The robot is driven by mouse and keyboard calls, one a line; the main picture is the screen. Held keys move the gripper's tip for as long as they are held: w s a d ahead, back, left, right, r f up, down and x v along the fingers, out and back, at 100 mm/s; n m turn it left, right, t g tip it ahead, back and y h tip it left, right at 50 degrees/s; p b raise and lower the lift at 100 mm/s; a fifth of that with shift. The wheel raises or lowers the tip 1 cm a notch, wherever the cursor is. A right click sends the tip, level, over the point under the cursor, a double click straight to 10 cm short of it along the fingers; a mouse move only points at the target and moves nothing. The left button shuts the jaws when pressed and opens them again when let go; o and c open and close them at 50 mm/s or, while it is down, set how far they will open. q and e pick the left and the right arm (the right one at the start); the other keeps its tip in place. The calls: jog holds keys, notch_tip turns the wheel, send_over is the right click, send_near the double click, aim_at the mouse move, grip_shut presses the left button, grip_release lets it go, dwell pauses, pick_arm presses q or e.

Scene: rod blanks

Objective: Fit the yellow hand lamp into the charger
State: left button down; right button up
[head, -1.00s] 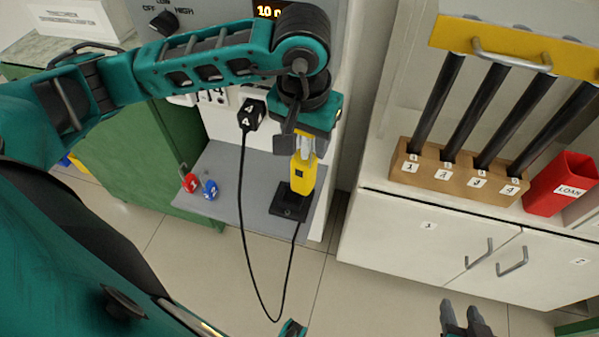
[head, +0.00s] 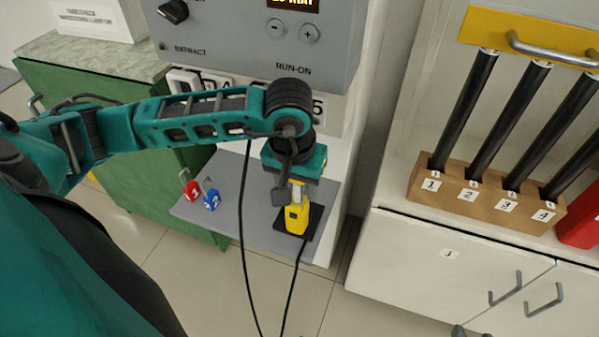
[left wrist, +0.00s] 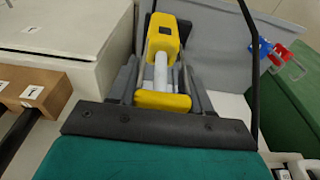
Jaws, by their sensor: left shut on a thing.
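The yellow hand lamp (head: 297,216) is held by my left gripper (head: 293,190), whose fingers are shut on its pale handle. In the left wrist view the lamp (left wrist: 164,32) lies between the fingers of my left gripper (left wrist: 164,82). The black charger (head: 314,218) lies on the grey shelf, and the lamp's lower end is over it. I cannot tell whether the lamp is seated or just above. The charger is not clear in the left wrist view. Only dark tips of my right gripper (head: 470,332) show at the bottom edge.
A black cable (head: 243,220) hangs in front of the grey shelf (head: 232,192). A control panel (head: 260,50) is behind my arm. A wooden rod block (head: 480,200) stands on the white cabinet (head: 430,260) at right.

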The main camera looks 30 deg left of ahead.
pick_arm(q)
jog(key=w+a+f, duration=0.2)
jog(key=w+f, duration=0.1)
jog(key=w, duration=0.1)
jog(key=shift+w+a+f+b, duration=0.25)
jog(key=shift+w+a+b, duration=0.1)
jog(key=shift+w, duration=0.05)
jog(key=shift+f, duration=0.2)
jog(key=shift+c, duration=2.4)
grip_release()
